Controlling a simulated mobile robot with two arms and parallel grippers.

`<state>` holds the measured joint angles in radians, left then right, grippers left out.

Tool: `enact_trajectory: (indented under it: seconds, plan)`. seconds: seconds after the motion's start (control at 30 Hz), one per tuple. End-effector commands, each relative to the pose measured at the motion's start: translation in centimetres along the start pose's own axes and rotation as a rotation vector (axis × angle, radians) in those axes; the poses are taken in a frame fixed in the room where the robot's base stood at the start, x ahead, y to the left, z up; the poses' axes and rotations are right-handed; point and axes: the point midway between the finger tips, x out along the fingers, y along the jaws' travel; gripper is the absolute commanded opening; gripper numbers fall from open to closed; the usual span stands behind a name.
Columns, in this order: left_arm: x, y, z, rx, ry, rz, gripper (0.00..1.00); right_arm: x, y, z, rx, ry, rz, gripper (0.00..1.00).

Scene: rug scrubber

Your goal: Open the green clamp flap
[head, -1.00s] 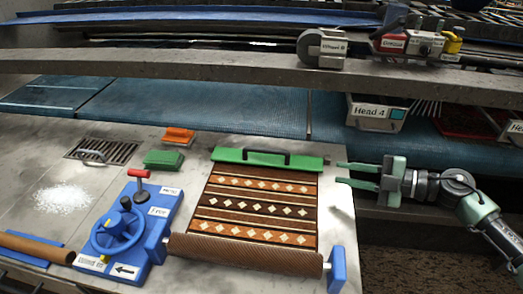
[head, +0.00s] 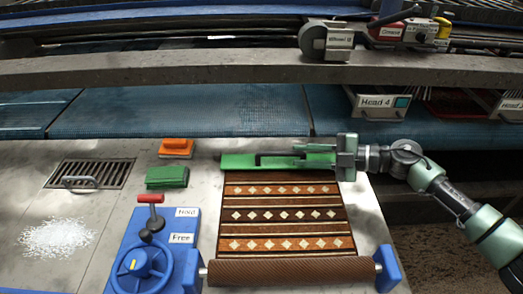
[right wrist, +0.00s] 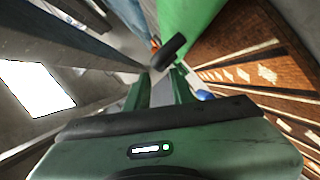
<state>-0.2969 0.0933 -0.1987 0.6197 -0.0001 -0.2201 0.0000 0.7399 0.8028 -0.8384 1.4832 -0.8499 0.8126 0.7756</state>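The green clamp flap (head: 236,162) lies flat across the far end of the brown patterned rug (head: 285,214). A dark bar handle (head: 268,158) stands on it, its right part partly hidden by my right gripper. In the right wrist view the flap (right wrist: 195,25) is a green surface at the top, with the dark handle (right wrist: 168,51) just past the fingertips. My right gripper (head: 297,154) reaches in from the right, low over the flap, fingers pointing left. In the right wrist view its fingers (right wrist: 158,80) are apart with nothing clearly between them. My left gripper is not in view.
A roller (head: 290,269) holds the near end of the rug. A blue wheel unit (head: 140,265) with a red-topped lever (head: 151,198) stands left. Green (head: 167,177) and orange (head: 177,147) brushes lie beyond it. A grey beam (head: 200,68) crosses behind the table.

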Motion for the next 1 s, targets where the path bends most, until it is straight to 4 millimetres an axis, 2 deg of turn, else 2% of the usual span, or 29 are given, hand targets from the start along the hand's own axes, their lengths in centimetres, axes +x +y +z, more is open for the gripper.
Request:
enact_trajectory:
  seconds: [0.13,0.33,0.5,0.67,0.9,1.0]
  plan:
    - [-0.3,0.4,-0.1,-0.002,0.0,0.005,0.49,1.3,0.1,-0.1,0.001,0.003,0.001,0.23]
    - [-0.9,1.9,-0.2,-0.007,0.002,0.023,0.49,4.7,0.2,-0.2,0.001,0.004,0.001,0.23]
    - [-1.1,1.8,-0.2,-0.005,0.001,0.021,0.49,6.8,0.1,-0.1,0.002,0.002,0.001,0.23]
    - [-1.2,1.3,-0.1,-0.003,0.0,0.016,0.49,7.7,0.1,-0.1,0.0,0.001,0.0,0.23]
    - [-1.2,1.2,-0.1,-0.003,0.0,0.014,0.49,7.7,0.0,0.0,0.0,0.0,0.0,0.23]
    - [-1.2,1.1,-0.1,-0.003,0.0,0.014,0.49,7.7,0.0,0.0,0.0,0.0,0.0,0.0]
